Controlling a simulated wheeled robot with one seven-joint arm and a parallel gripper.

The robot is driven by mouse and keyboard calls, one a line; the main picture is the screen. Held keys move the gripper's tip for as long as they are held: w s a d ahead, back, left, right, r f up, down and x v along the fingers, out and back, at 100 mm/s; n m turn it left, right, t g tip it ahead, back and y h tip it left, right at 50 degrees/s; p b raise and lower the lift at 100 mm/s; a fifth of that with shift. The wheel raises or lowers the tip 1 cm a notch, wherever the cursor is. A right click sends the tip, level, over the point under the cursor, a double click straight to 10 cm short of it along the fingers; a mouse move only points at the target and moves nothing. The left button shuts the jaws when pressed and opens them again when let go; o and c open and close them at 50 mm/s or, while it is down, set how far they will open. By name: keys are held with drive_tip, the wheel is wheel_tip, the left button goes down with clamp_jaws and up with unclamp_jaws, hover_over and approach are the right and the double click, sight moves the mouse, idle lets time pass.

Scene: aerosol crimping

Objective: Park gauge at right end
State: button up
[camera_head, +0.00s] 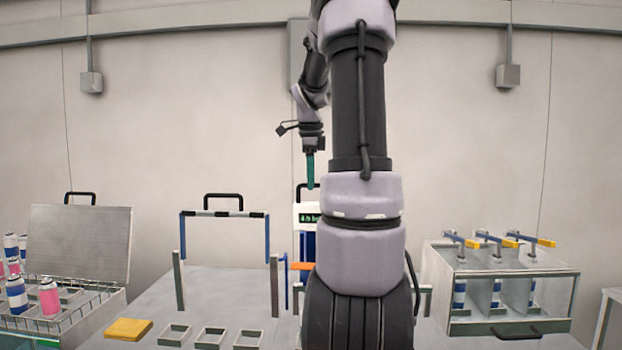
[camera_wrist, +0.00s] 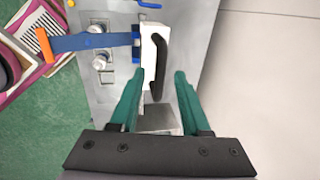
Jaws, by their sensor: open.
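The gauge, a white box with a green-lit display (camera_head: 307,218) and a black handle, stands upright at the back of the table, partly hidden behind my arm in the head view. In the wrist view I look down on the gauge's white top (camera_wrist: 150,48) and its curved black handle. My gripper (camera_head: 310,186) points down with green fingers, its tips close to the gauge's handle in the head view. In the wrist view my gripper (camera_wrist: 156,78) is open, with one finger on each side of the handle's lower end. Whether the fingers touch it I cannot tell.
A blue arm with an orange tip (camera_wrist: 75,43) reaches to the gauge's left side. A striped bar frame (camera_head: 225,214) and square holders (camera_head: 210,338) stand left, beside a can crate (camera_head: 80,318). A clear-fronted cabinet (camera_head: 510,262) with levers stands right.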

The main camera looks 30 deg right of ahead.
clamp_jaws()
idle(1.3)
